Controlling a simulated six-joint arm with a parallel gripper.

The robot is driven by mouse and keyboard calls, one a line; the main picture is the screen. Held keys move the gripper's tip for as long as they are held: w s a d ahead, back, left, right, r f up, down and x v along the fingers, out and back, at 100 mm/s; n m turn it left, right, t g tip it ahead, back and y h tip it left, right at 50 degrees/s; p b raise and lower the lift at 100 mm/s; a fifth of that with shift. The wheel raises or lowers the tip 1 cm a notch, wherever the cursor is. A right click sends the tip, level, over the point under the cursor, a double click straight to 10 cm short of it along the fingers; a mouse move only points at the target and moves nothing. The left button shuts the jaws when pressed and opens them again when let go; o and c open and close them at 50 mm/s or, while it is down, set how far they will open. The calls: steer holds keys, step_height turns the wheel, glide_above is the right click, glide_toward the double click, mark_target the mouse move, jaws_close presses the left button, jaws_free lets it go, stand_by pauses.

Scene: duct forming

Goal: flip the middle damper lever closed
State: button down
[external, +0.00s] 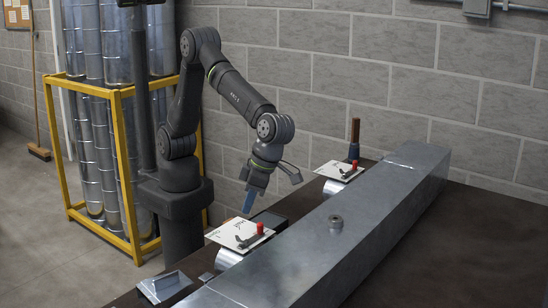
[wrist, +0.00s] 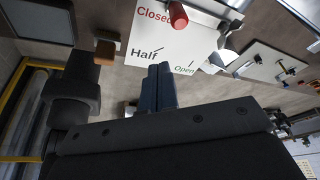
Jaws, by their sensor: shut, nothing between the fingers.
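Two white damper plates stand along the duct in the external view. The nearer plate (external: 228,233) has a dark lever (external: 248,240) with a red knob (external: 260,229) at its right end. The farther plate (external: 331,170) has a similar red-knobbed lever (external: 347,174). My gripper (external: 249,202) points down above the nearer plate, apart from it, with blue fingers shut and empty. In the wrist view my gripper (wrist: 160,86) is below a plate (wrist: 200,30) marked Closed, Half and Open. Its red knob (wrist: 178,15) overlaps the end of "Closed"; most of that lever is out of frame.
A long metal duct (external: 345,225) runs beside the plates on the dark bench. A wood-handled tool (external: 354,140) stands past the farther plate, and a grey metal piece (external: 165,286) lies at the near end. A yellow rack (external: 125,170) of pipes stands left.

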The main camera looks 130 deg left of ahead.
steer(key=d+v, duration=0.1)
steer(key=v, duration=0.5)
steer(key=shift+w+d+r, duration=0.3)
steer(key=shift+r, duration=0.1)
steer(key=shift+f, duration=0.15)
steer(key=f, duration=0.2)
steer(key=s+f, duration=0.1)
steer(key=f, duration=0.1)
steer(key=s+f, duration=0.1)
steer(key=f, duration=0.1)
steer(key=shift+s+a+f, duration=0.15)
steer(key=shift+a, duration=0.05)
steer(key=shift+n, duration=0.7)
steer(key=d+f, duration=0.1)
steer(key=s+d+f, duration=0.1)
steer(key=d, duration=0.1)
steer(key=s+d+f, duration=0.1)
steer(key=shift+s+d, duration=0.2)
steer(key=shift+d, duration=0.05)
steer(key=shift+s+d+r+n+t+h, duration=0.1)
steer(key=shift+d+n+t+h, duration=0.2)
steer(key=shift+n, duration=0.35)
steer(key=shift+s+d+n+t+h, duration=0.15)
steer(key=shift+d+n, duration=0.3)
steer(key=shift+n, duration=0.25)
steer(key=shift+s+d+n+t+h, duration=0.15)
steer(key=shift+d+n+t, duration=0.15)
steer(key=shift+n, duration=0.35)
steer(key=shift+w, duration=0.1)
